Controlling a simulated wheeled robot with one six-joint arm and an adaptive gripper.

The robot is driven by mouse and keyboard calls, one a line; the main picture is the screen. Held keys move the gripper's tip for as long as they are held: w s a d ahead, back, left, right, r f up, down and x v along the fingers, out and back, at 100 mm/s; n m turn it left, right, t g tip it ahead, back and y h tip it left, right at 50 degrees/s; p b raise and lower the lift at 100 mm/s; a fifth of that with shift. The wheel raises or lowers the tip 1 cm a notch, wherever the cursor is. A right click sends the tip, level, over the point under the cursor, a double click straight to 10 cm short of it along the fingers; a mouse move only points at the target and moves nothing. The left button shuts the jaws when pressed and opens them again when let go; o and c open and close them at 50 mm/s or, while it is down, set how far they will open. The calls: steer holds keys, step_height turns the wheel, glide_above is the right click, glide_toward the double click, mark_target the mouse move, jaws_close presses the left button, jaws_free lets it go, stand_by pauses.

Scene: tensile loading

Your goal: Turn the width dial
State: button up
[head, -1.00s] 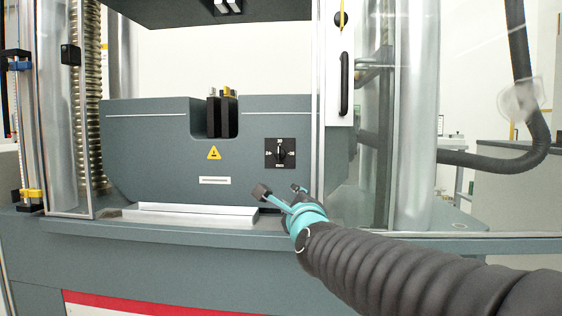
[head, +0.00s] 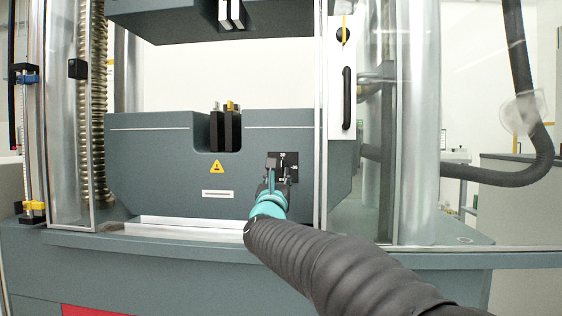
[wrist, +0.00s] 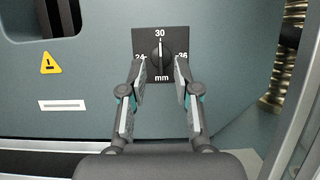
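The width dial (wrist: 159,56) is a dark round knob on a black square plate, marked 24 at left, 30 at top, 36 at right and "mm" below. Its pointer line is at 30. In the head view, the dial plate (head: 304,166) is partly hidden by my gripper (head: 278,168). In the wrist view, my gripper (wrist: 160,80) is open, with one finger on each side of the knob's lower part. The fingers look apart from the knob; how far their tips are from the plate I cannot tell.
The dial is on the grey lower machine block (head: 150,160), with a yellow warning sign (head: 217,167) and black jaws (head: 225,130) to its left. A clear door frame with a black handle (head: 346,98) stands close to the right. A pale ledge (head: 185,226) lies below.

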mark_target(281, 163)
steer(key=p+x, duration=0.1)
steer(key=x, duration=0.6)
steer(key=shift+p, duration=0.4)
steer(key=shift+c, duration=0.2)
steer(key=shift+s, duration=0.1)
jaws_close()
